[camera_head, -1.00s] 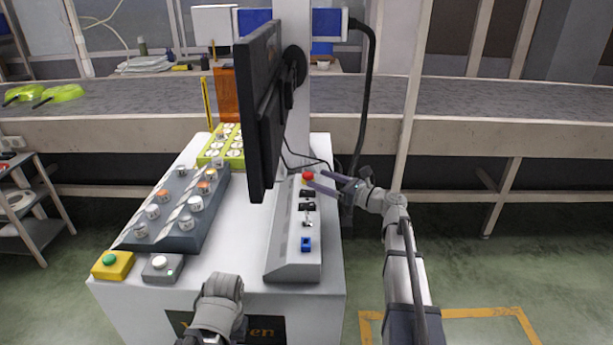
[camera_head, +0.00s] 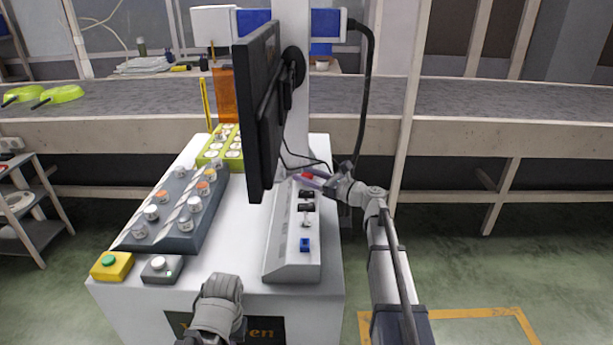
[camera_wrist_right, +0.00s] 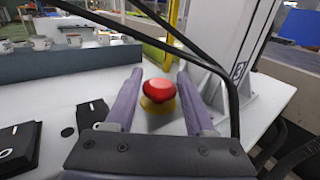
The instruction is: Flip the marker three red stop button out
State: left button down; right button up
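The red stop button (camera_wrist_right: 157,91) is a round red cap on a yellow base at the far end of the grey control box (camera_head: 280,235). In the head view the red button (camera_head: 308,175) is partly covered by my right gripper. My right gripper (camera_wrist_right: 160,85) is open, with one purple finger on each side of the button; I cannot tell whether either finger touches it. In the head view my right gripper (camera_head: 310,180) reaches in from the right over the box's far end. Of my left arm only a grey link shows at the bottom; its gripper is not in view.
Black rocker switches (camera_head: 306,207) and a blue switch (camera_head: 305,245) sit nearer on the box. A black monitor (camera_head: 257,110) stands to the left of the gripper. A dark panel of knobs (camera_head: 175,240) lies further left. The conveyor (camera_head: 480,105) runs behind.

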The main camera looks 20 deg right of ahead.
grip_shut()
dwell(1.0)
